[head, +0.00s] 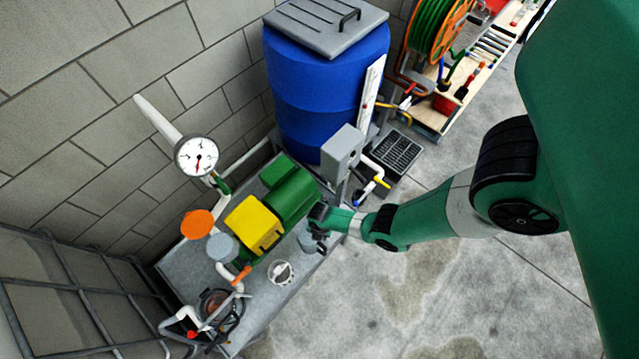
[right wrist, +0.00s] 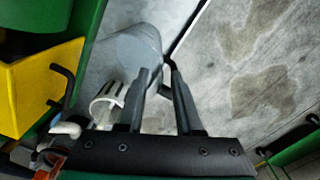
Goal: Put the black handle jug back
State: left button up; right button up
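The grey jug (head: 309,242) is at the right edge of the grey bench, partly hidden by my right gripper in the head view. In the right wrist view the jug (right wrist: 132,52) lies just beyond my fingertips, with black handle parts showing near them. My right gripper (right wrist: 160,70) has its two fingers apart, with part of the dark handle seemingly between them; I cannot tell if they touch it. In the head view the right gripper (head: 322,214) is small and dark, right above the jug. My left gripper is not in view.
A green pump (head: 293,193) with a yellow cover (head: 254,225) stands left of the jug. A grey box (head: 342,147) and blue barrel (head: 322,85) stand behind. Floor at right is clear.

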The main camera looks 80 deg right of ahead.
notch_tip(320, 180, up, 6)
jog(key=p, duration=0.3)
jog(key=shift+f+p, duration=0.25)
jog(key=shift+p, duration=0.1)
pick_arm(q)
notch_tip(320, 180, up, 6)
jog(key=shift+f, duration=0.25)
pick_arm(e)
jog(key=shift+f, duration=0.1)
